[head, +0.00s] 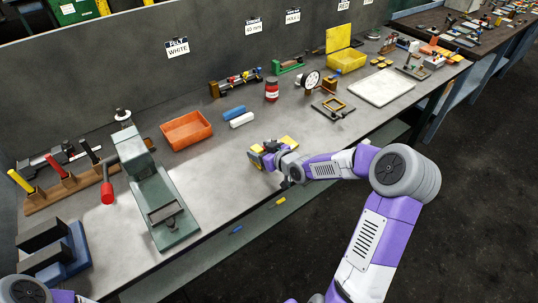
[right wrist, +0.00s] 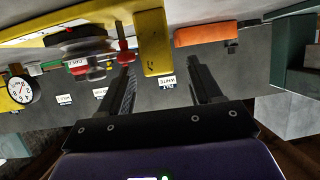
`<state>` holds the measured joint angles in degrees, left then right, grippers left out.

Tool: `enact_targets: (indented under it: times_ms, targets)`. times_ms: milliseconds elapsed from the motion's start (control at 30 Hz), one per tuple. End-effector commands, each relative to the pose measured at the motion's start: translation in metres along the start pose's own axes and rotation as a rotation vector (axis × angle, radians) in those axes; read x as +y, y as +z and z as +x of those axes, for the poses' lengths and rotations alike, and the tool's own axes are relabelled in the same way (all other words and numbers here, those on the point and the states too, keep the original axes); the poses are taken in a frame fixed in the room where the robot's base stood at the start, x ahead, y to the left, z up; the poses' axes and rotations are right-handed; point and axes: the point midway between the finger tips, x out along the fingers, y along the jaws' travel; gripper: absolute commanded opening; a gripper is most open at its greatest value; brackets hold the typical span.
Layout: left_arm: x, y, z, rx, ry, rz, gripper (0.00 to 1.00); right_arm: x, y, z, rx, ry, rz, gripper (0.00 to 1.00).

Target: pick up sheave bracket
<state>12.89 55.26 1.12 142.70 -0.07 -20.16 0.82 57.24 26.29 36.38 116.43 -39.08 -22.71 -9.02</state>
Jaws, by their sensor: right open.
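A yellow piece, which I take to be the sheave bracket (head: 256,158), lies on the bench near its front edge, partly hidden by my right gripper (head: 270,160). In the right wrist view, a yellow upright block (right wrist: 152,35) shows between the open fingers of the right gripper (right wrist: 161,68). More yellow with a dark part shows to its left there. I cannot tell whether all of it is one piece. No grip on it shows. My left gripper is out of view; only part of that arm shows at lower left.
A red can (head: 272,91), a dial gauge (head: 311,80) and a dark frame (head: 333,107) stand behind and right. A green press (head: 155,190) stands left. Bare bench lies between.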

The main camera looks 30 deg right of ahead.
Motion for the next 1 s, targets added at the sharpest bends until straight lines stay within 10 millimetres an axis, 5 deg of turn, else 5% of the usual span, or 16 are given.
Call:
enact_targets:
  times_ms: [167,567,1000]
  targets:
    - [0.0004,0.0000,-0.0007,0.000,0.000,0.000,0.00,0.0002,-0.0006,-0.0005,0.000,0.000,0.000,0.61]
    - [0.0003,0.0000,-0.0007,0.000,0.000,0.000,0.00,0.0003,-0.0005,-0.0007,0.000,0.001,0.000,0.00]
    - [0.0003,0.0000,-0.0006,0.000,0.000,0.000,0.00,0.0003,-0.0004,-0.0007,0.000,0.001,0.000,0.00]
